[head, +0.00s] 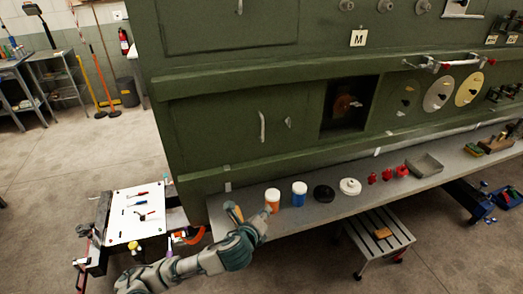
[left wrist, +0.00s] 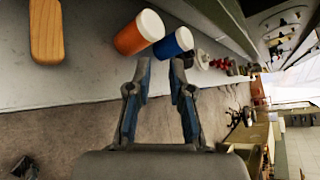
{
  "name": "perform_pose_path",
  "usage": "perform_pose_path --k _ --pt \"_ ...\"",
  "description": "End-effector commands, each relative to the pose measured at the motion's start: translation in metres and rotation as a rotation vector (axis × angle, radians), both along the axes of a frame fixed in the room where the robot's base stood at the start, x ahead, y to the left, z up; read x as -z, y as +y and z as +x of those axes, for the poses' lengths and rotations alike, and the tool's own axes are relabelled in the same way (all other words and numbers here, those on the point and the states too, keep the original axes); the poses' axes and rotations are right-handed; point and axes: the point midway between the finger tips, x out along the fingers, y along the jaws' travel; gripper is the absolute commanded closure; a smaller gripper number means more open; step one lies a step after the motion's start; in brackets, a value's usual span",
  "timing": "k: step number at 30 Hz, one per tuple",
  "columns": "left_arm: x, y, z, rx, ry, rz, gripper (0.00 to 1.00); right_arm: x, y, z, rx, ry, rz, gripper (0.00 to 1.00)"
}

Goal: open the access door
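A green door panel (head: 220,132) with a pale vertical handle (head: 262,126) is set in the lower left of the green fuselage wall; it looks closed. A small latch (head: 288,122) sits right of the handle. Another panel (head: 215,25) with a handle (head: 240,7) is above it. I cannot tell which one is the access door. My left gripper (head: 266,213) is low at the bench's front edge, below and apart from the lower door. In the left wrist view its fingers (left wrist: 160,66) are spread with nothing between them. My right gripper is not in view.
A grey bench (head: 325,212) runs along the wall's foot, holding an orange jar (head: 272,198), a blue jar (head: 299,194), a black disc (head: 324,193) and red parts (head: 387,174). A step stool (head: 380,240) stands in front. A square opening (head: 348,103) is right of the lower door.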

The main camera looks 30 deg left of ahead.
Motion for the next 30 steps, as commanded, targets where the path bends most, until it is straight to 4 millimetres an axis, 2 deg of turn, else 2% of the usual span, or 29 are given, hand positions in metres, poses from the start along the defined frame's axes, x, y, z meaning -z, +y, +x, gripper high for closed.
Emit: perform_pose_path --k 1,3,6,9,12,17,30 --pt "-0.042 0.015 0.01 0.035 -0.058 0.184 0.8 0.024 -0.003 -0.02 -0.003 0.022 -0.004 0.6" --pt "-0.088 0.031 0.016 0.065 -0.107 0.412 0.8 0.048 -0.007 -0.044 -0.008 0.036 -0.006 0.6" --pt "-0.137 0.052 0.017 0.072 -0.143 0.663 0.8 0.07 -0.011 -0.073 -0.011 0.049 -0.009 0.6" --pt "-0.167 0.065 0.015 0.066 -0.155 0.814 0.8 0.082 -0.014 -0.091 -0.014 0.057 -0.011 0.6" --pt "-0.178 0.07 0.016 0.062 -0.156 0.879 0.8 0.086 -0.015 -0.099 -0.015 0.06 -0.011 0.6" --pt "-0.179 0.076 0.033 0.061 -0.155 0.887 0.8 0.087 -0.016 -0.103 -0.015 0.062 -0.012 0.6" --pt "-0.18 0.1 0.13 0.062 -0.156 0.885 0.8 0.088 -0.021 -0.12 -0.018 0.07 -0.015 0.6"
